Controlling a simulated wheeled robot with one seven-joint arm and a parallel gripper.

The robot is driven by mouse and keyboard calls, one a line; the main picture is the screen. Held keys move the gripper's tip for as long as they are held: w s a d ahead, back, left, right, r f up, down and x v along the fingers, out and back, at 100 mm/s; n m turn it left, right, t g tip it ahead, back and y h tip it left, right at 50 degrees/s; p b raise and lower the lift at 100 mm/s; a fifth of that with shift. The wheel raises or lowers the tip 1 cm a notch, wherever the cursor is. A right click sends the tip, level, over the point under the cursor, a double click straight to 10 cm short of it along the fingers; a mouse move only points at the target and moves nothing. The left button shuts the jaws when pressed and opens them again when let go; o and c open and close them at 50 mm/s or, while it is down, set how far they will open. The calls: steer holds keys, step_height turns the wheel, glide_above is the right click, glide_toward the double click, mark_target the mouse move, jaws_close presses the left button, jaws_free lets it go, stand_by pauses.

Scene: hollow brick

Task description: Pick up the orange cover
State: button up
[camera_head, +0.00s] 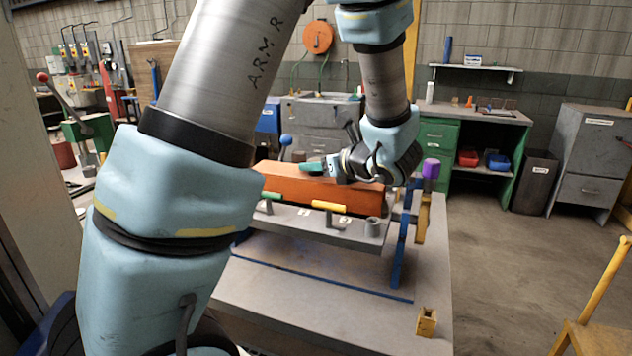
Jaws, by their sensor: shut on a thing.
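The orange cover (300,187) is a long, box-shaped orange-brown piece lying level over the grey fixture on the table. My gripper (329,168) is at its top, near the middle, beside a small teal part on the cover's upper side. The gripper is shut on the cover, but my wrist and the small size of the view hide the exact contact between the fingers and the cover. I cannot tell whether the cover is clear of the fixture.
The grey fixture (310,222) has a yellow handle (328,206) and a green one in front of the cover. A blue upright frame (401,240) and a purple knob (431,168) stand to the right. The table's front (340,312) is mostly clear, with a small yellow block (426,322).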

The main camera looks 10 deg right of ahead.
jaws_close()
steer(key=shift+r, duration=0.1)
